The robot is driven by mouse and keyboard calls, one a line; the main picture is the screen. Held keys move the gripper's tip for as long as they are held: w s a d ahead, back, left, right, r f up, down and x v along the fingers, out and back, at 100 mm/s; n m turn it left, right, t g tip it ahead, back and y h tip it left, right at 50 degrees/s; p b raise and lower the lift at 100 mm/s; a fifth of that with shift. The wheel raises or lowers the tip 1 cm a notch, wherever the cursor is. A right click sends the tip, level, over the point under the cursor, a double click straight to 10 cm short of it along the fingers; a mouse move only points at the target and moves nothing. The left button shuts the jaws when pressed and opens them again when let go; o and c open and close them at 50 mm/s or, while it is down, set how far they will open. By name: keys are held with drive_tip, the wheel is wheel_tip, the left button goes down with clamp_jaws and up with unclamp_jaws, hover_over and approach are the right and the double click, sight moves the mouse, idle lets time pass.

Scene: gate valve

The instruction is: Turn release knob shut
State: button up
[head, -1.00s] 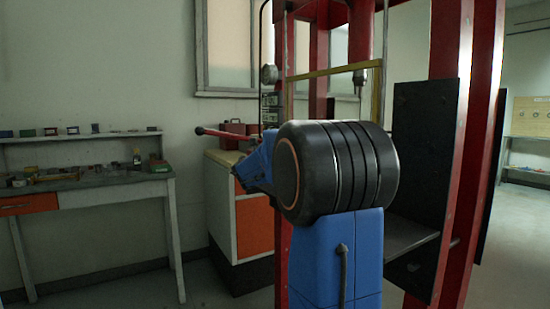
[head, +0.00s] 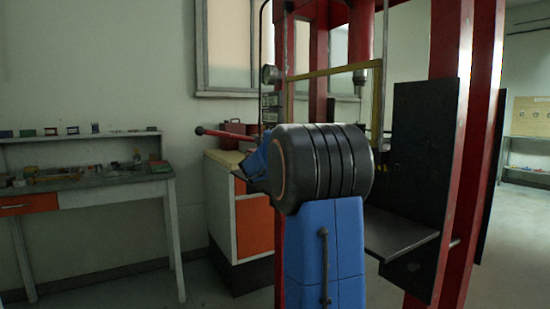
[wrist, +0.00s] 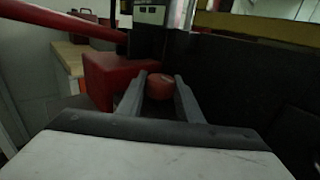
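The release knob (wrist: 160,87) is a small round red knob in the middle of the wrist view, beside a red block (wrist: 110,78). My gripper (wrist: 159,86) points at it with two grey fingers spread apart. The knob shows between the fingertips, one finger on each side. A dark gap shows at the left finger; the right finger appears very close to the knob. I cannot tell whether either touches. In the head view, my own arm hides the knob and the gripper.
A red lever (head: 212,132) sticks out left of the red press frame (head: 453,150); it also crosses the wrist view's upper left (wrist: 60,18). A dark plate (head: 418,160) stands at the right. A cabinet (head: 252,222) and a workbench (head: 90,185) stand behind at left.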

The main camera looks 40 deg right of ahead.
idle(0.3)
drive_tip(key=m+g, duration=0.1)
drive_tip(key=m+g+h, duration=0.1)
drive_tip(key=g, duration=0.1)
drive_tip(key=shift+w+a+h, duration=0.1)
drive_tip(key=shift+w+h, duration=0.05)
drive_tip(key=shift+h, duration=0.15)
drive_tip(key=m+g, duration=0.2)
drive_tip(key=g, duration=0.1)
drive_tip(key=m+g+h, duration=0.1)
drive_tip(key=m+g, duration=0.1)
drive_tip(key=g, duration=0.2)
drive_tip(key=shift+m, duration=0.4)
drive_tip(key=m+g+y, duration=0.1)
drive_tip(key=m+g, duration=0.3)
drive_tip(key=g, duration=0.2)
drive_tip(key=shift+m+g+y, duration=1.1)
drive_tip(key=shift+m+g, duration=0.1)
drive_tip(key=shift+g, duration=0.6)
drive_tip(key=o, duration=1)
drive_tip(key=shift+r, duration=0.1)
drive_tip(key=shift+o, duration=0.2)
